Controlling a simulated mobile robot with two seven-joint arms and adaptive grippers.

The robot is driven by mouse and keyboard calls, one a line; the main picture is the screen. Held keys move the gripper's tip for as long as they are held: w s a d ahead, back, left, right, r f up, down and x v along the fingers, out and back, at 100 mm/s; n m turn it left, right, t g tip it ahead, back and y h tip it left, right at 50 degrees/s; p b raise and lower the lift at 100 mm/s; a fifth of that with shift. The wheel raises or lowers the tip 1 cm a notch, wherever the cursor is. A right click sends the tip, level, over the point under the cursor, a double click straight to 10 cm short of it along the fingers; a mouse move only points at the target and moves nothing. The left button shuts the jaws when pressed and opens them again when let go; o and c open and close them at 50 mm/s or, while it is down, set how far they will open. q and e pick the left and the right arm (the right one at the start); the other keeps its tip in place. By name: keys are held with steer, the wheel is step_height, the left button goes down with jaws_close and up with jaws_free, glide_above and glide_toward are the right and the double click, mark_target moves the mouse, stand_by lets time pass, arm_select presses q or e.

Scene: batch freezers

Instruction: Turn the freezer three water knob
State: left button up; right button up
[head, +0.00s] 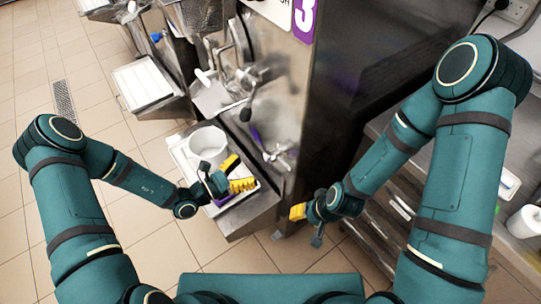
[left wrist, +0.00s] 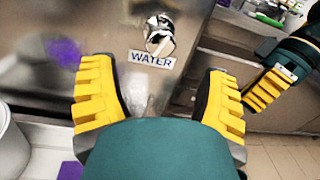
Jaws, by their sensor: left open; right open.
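The freezer with the purple "3" sign (head: 304,18) stands at the top middle of the head view. Its water knob (head: 277,155) is a metal fitting low on the front. In the left wrist view the chrome water knob (left wrist: 158,36) sits above a "WATER" label (left wrist: 151,60). My left gripper (head: 234,172) is open and empty, in front of the freezer and left of the knob. In the left wrist view its yellow fingers (left wrist: 158,95) are spread apart, with the knob beyond them, not touched. My right gripper (head: 302,220) is open, below and right of the knob; it also shows at right in the left wrist view (left wrist: 268,88).
A white bucket (head: 207,143) stands on the shelf tray (head: 180,152) beside my left gripper. Other freezers with a white tray (head: 142,84) stand further left. A counter with drawers (head: 385,225) is on the right. Tiled floor (head: 60,150) is open at left.

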mark_target(266, 159)
arm_select(q)
steer(key=x, duration=0.9)
steer(key=shift+w+d+b, duration=0.1)
steer(key=shift+d+b, duration=0.05)
steer(key=shift+b, duration=0.15)
steer(key=c, duration=1.2)
